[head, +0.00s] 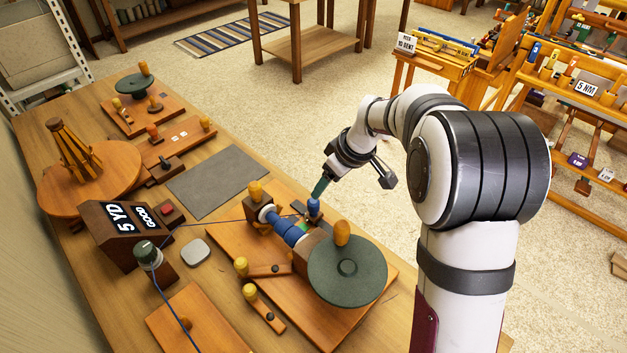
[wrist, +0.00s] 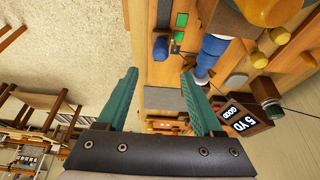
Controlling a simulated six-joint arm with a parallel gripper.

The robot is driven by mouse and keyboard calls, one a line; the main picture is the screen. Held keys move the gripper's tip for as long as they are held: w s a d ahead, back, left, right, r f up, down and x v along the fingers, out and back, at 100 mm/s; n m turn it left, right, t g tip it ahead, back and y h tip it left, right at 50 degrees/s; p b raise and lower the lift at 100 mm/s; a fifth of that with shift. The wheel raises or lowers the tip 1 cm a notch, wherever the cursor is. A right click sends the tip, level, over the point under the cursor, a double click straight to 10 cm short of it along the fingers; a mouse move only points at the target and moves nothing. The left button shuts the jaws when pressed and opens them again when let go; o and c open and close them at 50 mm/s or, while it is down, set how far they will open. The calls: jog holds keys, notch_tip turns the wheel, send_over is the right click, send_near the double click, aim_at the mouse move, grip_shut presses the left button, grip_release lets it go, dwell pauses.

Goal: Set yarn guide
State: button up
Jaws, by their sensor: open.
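The winder board (head: 228,258) carries a blue yarn-wound spool (head: 288,231), a dark green wheel (head: 347,268) and a short blue knob (head: 313,207), which may be the yarn guide's handle. The blue knob shows in the wrist view (wrist: 160,48), just beyond and between my fingertips. My gripper (head: 320,188) is open with teal fingers, just above the knob; the head view does not show whether they touch. It is empty in the wrist view (wrist: 158,76). A dark yarn line (head: 228,221) runs to the winder. A green patch (wrist: 182,19) is near the knob.
A "5 YD GOOD" box (head: 130,230) and a dark green-topped post (head: 149,257) stand left of the winder. Yellow knobs (head: 241,266) and the wheel's orange knob (head: 342,232) stick up nearby. A grey mat (head: 217,178) lies bare behind the winder.

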aim_at(314, 201)
jog(key=x, duration=1.1)
jog(key=shift+f, duration=0.15)
jog(key=shift+c, duration=0.3)
grip_shut()
dwell(0.5)
jog(key=shift+w+a, duration=1.45)
jog(key=shift+a, duration=0.05)
